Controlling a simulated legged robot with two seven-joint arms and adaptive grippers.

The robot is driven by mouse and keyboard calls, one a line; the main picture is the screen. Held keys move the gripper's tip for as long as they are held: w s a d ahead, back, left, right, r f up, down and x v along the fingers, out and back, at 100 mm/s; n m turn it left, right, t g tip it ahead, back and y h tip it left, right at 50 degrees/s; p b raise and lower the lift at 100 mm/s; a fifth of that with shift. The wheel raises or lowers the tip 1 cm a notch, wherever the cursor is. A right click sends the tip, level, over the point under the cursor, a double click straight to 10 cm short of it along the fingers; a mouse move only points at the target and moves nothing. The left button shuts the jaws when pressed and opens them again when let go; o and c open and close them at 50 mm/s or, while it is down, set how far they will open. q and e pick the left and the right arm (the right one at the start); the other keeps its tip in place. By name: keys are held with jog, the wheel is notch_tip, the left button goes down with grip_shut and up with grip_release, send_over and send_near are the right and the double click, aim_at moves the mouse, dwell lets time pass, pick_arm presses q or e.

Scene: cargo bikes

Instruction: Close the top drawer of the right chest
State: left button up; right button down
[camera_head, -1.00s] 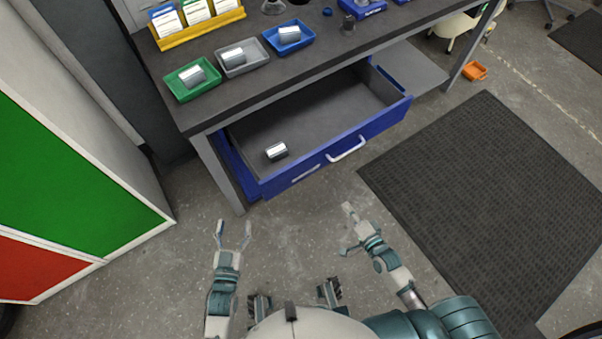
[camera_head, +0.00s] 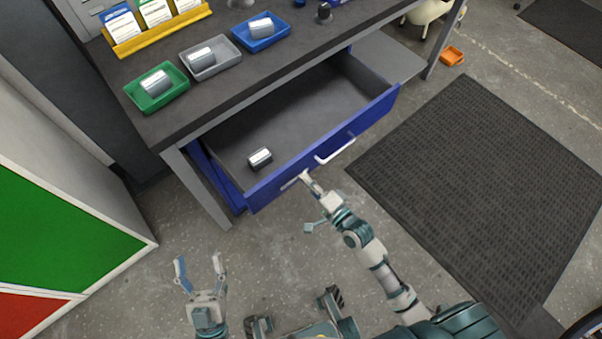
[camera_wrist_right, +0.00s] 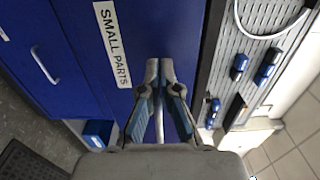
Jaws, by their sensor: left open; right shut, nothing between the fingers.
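The blue drawer (camera_head: 325,147) under the workbench stands pulled out. It has a white handle (camera_head: 335,150) on its front and a shiny metal cylinder (camera_head: 260,158) inside. My right gripper (camera_head: 305,178) is shut and empty at the drawer front, left of the handle. In the right wrist view its fingertips (camera_wrist_right: 160,68) point at a blue face beside a "SMALL PARTS" label (camera_wrist_right: 112,45), with a handle (camera_wrist_right: 45,65) further left. I cannot tell whether they touch it. My left gripper (camera_head: 200,270) is open and empty over the floor, away from the drawer.
The workbench top (camera_head: 200,95) holds a green tray (camera_head: 157,102), a grey tray (camera_head: 222,68) and a blue tray (camera_head: 285,42), each with a metal cylinder. A dark floor mat (camera_head: 480,190) lies right of the drawer. A cabinet with green and red panels (camera_head: 60,240) stands at left.

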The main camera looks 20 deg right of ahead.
jog(key=shift+x, duration=0.9)
jog(key=shift+w+a+f, duration=0.1)
pick_arm(q)
jog(key=shift+s+a+r+t, duration=0.1)
jog(key=shift+s+r+t, duration=0.4)
jog(key=shift+s+t, duration=0.1)
jog(key=shift+w, duration=0.1)
pick_arm(e)
jog(key=shift+w, duration=0.1)
